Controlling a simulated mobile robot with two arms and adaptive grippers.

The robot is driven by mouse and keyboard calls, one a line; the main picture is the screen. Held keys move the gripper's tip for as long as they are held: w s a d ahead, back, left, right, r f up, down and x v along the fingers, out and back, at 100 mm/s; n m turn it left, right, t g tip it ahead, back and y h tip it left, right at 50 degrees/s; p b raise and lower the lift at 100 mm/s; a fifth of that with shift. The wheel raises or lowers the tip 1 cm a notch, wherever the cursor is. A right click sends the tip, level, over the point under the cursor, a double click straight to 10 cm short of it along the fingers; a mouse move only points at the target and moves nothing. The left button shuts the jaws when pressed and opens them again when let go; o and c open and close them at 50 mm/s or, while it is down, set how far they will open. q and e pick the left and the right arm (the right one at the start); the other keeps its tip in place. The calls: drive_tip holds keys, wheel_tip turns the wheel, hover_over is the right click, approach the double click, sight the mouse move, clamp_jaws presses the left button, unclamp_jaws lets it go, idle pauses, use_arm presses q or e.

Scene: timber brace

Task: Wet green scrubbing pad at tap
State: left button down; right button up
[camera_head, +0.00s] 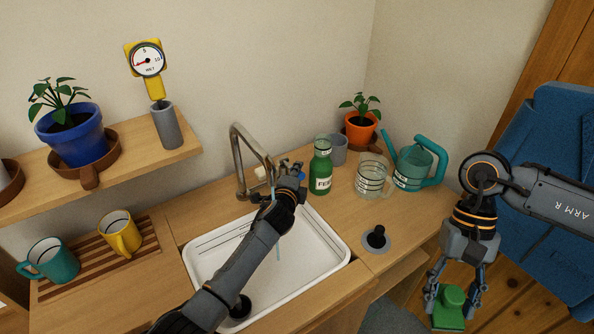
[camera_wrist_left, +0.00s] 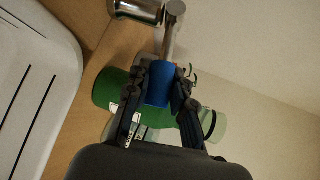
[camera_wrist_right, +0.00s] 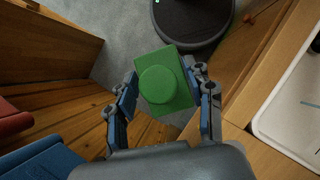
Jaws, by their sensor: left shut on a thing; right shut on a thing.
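The green scrubbing pad (camera_head: 447,318), a flat block with a round knob, is held by my right gripper (camera_head: 458,278) beyond the counter's right front edge, above the floor. In the right wrist view the pad (camera_wrist_right: 150,113) sits between the fingertips. The metal tap (camera_head: 238,160) arches at the back of the white sink (camera_head: 338,262). My left gripper (camera_head: 290,178) is beside the tap, shut on a blue handle (camera_wrist_left: 160,84) on a metal stem. A thin pale blue stream (camera_head: 278,245) shows below the tap, partly hidden by my left arm.
Right of the tap stand a green bottle (camera_head: 321,168), a glass jug (camera_head: 372,178), a teal watering can (camera_head: 416,164) and an orange plant pot (camera_head: 361,130). A dark knob on a round plate (camera_head: 376,239) sits on the counter. Mugs (camera_head: 120,236) stand at left.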

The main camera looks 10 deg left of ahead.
use_arm(q)
drive_tip(key=c, duration=1.1)
unclamp_jaws()
drive_tip(key=shift+s, duration=0.1)
drive_tip(key=v, duration=1.2)
